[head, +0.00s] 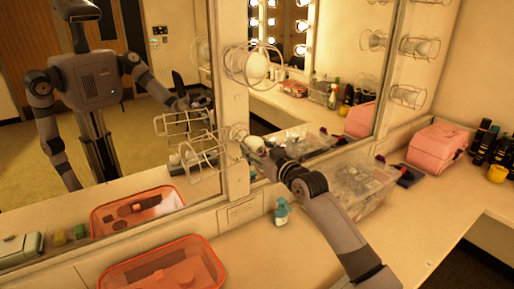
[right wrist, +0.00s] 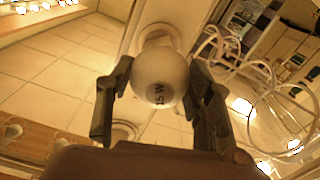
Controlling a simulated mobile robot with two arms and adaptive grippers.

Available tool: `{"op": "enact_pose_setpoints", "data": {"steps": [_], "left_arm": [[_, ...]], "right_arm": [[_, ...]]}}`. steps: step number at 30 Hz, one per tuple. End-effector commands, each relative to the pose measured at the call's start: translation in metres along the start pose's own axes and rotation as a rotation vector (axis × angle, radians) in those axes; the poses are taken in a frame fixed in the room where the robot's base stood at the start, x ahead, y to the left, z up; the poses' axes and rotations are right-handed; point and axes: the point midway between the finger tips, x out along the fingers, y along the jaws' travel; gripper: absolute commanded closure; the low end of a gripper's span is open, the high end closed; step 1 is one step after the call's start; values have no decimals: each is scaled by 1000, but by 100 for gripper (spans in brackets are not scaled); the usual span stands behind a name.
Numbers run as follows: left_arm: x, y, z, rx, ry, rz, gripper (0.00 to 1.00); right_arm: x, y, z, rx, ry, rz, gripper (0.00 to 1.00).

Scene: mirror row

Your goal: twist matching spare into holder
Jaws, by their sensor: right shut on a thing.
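My right gripper (head: 262,150) is at the wooden mirror post in the head view, shut on a round white bulb (head: 253,144). In the right wrist view the gripper (right wrist: 160,95) has a finger on each side of the bulb (right wrist: 160,75), which is printed with what reads as "15 W". The bulb's far end is at a round pale holder (right wrist: 155,38) on the post; I cannot tell how deep it sits. An open wire cage (head: 203,158) juts out left of the bulb and also shows in the right wrist view (right wrist: 275,95).
Another caged bulb (head: 256,66) is higher on the post. A clear plastic bin (head: 372,190) and a small teal bottle (head: 281,212) stand near my right arm. An orange tray (head: 205,268) is at the front left, a pink case (head: 437,146) at the right. The mirror reflects me.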

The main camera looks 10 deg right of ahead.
Motion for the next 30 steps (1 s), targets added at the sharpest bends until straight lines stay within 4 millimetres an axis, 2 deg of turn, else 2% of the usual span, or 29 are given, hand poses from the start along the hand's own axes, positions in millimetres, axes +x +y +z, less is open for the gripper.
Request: {"op": "enact_pose_setpoints", "data": {"steps": [8,30], "left_arm": [[-5,0,0,0,0,0,100],[-26,-1,-2,0,0,0,100]], "right_arm": [[0,0,-1,44,0,-1,72],[0,0,0,394,-1,-1,72]]}}
